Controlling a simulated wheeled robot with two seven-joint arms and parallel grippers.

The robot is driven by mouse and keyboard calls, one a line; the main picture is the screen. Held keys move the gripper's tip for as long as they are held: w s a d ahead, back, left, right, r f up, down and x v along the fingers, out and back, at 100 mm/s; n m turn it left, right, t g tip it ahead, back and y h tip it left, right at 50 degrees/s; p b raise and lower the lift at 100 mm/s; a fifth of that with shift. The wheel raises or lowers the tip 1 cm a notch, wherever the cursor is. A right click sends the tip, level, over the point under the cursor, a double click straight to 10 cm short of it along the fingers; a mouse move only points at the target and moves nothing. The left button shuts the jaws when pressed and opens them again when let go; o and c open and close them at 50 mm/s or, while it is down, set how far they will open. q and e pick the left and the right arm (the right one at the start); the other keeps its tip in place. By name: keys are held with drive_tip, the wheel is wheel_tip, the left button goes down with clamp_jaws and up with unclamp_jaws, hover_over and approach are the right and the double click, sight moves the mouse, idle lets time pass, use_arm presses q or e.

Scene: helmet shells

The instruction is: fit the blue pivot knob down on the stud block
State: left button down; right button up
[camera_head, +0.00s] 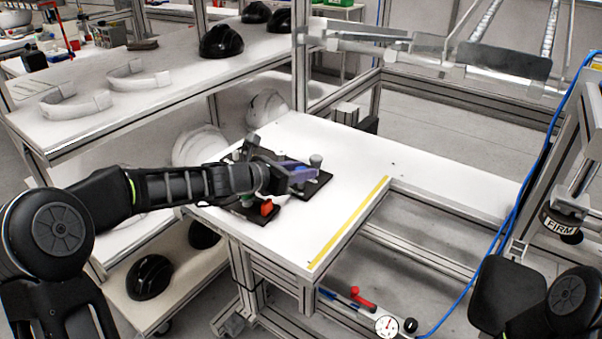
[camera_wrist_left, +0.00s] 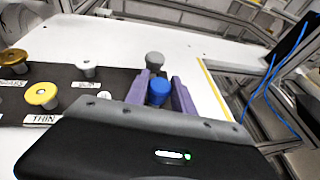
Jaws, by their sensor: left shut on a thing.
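My left gripper (camera_head: 304,175) reaches over the white table from the left. In the left wrist view its purple fingers (camera_wrist_left: 160,93) are shut on the blue pivot knob (camera_wrist_left: 159,91), whose round top shows between them. In the head view the fingers largely hide the knob. The gripper is above or at a black board (camera_head: 316,190); I cannot tell whether the knob touches anything below. A grey round-topped post (camera_head: 315,159) stands just beyond the fingers, also in the wrist view (camera_wrist_left: 155,60). I cannot pick out the stud block for certain. My right gripper is not in view.
A yellow knob (camera_wrist_left: 42,94) labelled THIN, a gold knob (camera_wrist_left: 13,57) and a pale knob (camera_wrist_left: 88,68) stand beside the gripper. An orange-red piece (camera_head: 266,208) lies near the table's front. A yellow strip (camera_head: 348,224) marks the edge; the table right of the board is clear.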

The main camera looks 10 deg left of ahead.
use_arm(q)
drive_tip(key=shift+r, duration=0.1)
wheel_tip(320, 180, up, 28)
drive_tip(key=p, duration=1.2)
